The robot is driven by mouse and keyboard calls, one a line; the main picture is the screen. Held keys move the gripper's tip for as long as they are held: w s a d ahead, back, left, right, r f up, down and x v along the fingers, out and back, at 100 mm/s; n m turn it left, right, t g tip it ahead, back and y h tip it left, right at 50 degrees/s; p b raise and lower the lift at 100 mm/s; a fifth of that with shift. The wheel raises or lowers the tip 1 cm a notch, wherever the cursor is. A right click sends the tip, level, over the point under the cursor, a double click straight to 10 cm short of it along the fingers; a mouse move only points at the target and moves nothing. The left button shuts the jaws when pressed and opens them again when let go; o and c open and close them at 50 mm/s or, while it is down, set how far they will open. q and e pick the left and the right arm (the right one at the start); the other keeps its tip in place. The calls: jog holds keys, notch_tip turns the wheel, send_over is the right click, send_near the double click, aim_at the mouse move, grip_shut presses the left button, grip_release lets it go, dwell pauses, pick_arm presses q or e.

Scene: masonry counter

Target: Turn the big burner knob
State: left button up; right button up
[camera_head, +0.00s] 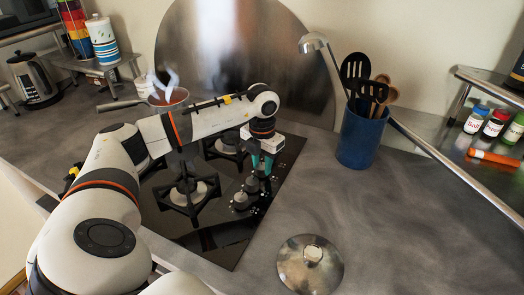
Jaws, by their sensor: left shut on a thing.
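The black gas hob (228,243) is set into the grey counter. A row of dark burner knobs (240,201) runs along its right side. My left arm reaches across the hob from the left. My left gripper (260,174) points down at the far end of the knob row and is shut on a knob there. The gripper hides most of that knob, so its turn angle cannot be told. Which burner it serves is also unclear. My right gripper is out of view.
A saucepan (172,99) with steam stands at the back behind my arm. A round metal lid (309,265) lies in front. Counter between them is clear.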

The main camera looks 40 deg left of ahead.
aim_at(262, 166)
pick_arm(q)
jog(key=m+b, duration=0.1)
jog(key=m, duration=0.2)
jog(key=shift+m, duration=1.5)
jog(key=o, duration=1)
jog(key=shift+r+b, duration=0.15)
jog(key=shift+b, duration=0.15)
notch_tip(262, 166, up, 12)
jog(key=shift+b, duration=0.35)
